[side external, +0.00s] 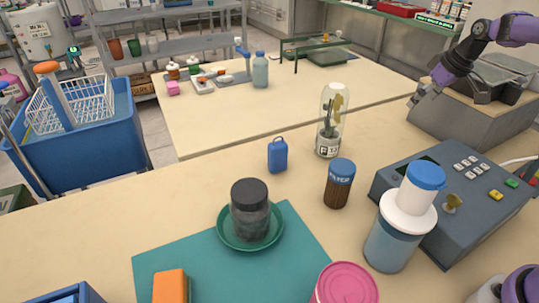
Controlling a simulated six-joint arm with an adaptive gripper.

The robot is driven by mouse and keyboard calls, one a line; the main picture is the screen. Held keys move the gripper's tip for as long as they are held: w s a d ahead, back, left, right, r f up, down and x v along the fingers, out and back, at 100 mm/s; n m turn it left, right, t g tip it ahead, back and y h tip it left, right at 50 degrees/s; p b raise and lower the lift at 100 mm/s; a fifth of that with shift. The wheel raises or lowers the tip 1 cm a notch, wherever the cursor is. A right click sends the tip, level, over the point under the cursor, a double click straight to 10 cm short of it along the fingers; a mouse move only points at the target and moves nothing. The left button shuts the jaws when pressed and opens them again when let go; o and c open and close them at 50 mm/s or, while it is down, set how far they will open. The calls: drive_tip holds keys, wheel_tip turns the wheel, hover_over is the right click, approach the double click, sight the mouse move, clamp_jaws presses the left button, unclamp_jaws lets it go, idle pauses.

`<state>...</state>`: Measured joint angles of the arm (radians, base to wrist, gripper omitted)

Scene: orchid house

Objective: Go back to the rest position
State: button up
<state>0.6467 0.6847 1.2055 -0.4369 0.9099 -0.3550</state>
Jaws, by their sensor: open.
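My gripper (419,98) is at the upper right of the side external view, at the end of my purple arm. It is open and nothing shows between its fingers. It hangs in front of a grey metal unit, clear of the objects on the near table. A dark-lidded jar (250,212) stands upright on a green saucer (223,236). The saucer rests on a teal mat (205,268).
A blue tag-like block (277,156), a glass jar with a flower (331,125), a brown bottle (338,186) and a blue-capped dispenser (392,240) stand on the table. A grey control box (440,170) is at right. An orange block (170,286) and pink lid (346,286) are in front.

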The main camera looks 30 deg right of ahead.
drive_tip(key=shift+v, duration=0.95)
